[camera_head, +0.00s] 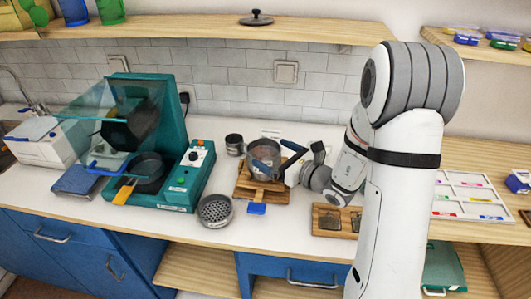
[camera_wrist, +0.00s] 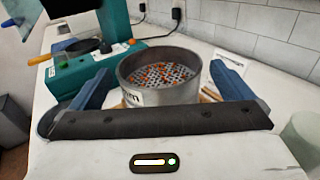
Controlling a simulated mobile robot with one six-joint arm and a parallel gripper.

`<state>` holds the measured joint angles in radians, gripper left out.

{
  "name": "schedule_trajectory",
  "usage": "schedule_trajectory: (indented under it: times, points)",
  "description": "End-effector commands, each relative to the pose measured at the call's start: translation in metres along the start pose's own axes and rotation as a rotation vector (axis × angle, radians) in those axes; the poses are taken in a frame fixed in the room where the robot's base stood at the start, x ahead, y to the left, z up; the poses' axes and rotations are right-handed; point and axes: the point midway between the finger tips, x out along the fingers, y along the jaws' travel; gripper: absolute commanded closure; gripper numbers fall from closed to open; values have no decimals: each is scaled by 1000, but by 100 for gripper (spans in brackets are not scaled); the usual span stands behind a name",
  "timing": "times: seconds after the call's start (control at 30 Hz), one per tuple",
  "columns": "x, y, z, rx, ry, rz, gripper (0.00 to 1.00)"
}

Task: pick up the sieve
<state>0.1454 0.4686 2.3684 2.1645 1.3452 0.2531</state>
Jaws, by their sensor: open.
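A round grey metal sieve (camera_wrist: 160,88) with a perforated bottom, orange-red beads in it and a partly hidden label stands between the two blue fingers of my gripper (camera_wrist: 160,80) in the wrist view. In the head view the sieve (camera_head: 263,150) is on a wooden board (camera_head: 246,190) on the white counter, partly covered by my gripper (camera_head: 276,158). My gripper is open, one finger on each side of the sieve. I cannot tell whether either finger touches its wall.
A second perforated metal cup (camera_head: 215,210) stands nearby at the front. A dark canister (camera_head: 234,144) is behind on the left. A teal machine (camera_head: 180,160) with a raised clear lid is further left. A wooden tray (camera_head: 330,221) and a white sorting tray (camera_head: 470,197) lie right.

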Motion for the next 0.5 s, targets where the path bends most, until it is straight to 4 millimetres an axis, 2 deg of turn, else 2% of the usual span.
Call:
schedule_trajectory:
  times: [0.23, 0.5]
  points:
    - [36, 1, -1, -1, 0, 0, 0]
    - [42, 0, -2, -1, 0, -3, 0]
